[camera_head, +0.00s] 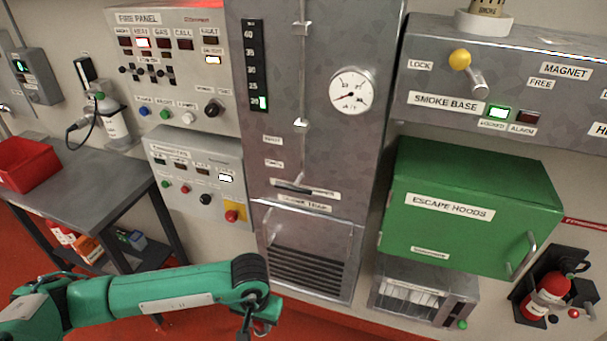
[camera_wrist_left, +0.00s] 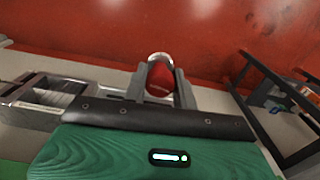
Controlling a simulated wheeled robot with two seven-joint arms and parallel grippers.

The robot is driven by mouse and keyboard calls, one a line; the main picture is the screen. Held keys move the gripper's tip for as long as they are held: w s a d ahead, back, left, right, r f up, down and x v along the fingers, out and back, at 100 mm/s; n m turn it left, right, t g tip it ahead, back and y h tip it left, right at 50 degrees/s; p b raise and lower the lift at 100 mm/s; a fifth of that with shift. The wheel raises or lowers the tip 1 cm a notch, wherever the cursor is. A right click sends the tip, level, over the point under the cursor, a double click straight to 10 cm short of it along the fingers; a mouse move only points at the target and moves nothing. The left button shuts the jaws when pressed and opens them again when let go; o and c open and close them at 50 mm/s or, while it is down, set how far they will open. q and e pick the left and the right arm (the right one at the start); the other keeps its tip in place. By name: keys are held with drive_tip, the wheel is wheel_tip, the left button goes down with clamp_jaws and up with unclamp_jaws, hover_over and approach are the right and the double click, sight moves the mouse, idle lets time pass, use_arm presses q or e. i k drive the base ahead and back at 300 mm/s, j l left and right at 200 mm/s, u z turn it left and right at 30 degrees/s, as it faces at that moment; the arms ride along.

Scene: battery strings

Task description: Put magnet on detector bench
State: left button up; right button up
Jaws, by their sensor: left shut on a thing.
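My left gripper (camera_head: 259,326) is low in the head view, in front of the metal cabinet's vent. In the left wrist view its fingers (camera_wrist_left: 169,90) are shut on a small rounded red thing with a silver rim, which looks like the magnet (camera_wrist_left: 160,78). Only part of it shows between the fingers. The metal bench (camera_head: 425,90) with labels MAGNET, FREE, LOCK and SMOKE BASE is at the upper right, well above and right of this gripper. It carries a yellow-knobbed lever (camera_head: 467,70) and a lit green lamp (camera_head: 499,112). My right gripper is out of view.
A green ESCAPE HOODS box (camera_head: 470,246) hangs below the bench, with a red extinguisher (camera_head: 545,297) at its right. A grey table (camera_head: 85,178) with a red bin (camera_head: 27,163) stands left. Fire panels (camera_head: 172,20) are on the wall. The red floor is open under my arm.

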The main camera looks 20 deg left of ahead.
sight(75, 177)
drive_tip(key=j, duration=2.15)
drive_tip(key=k+u, duration=0.05)
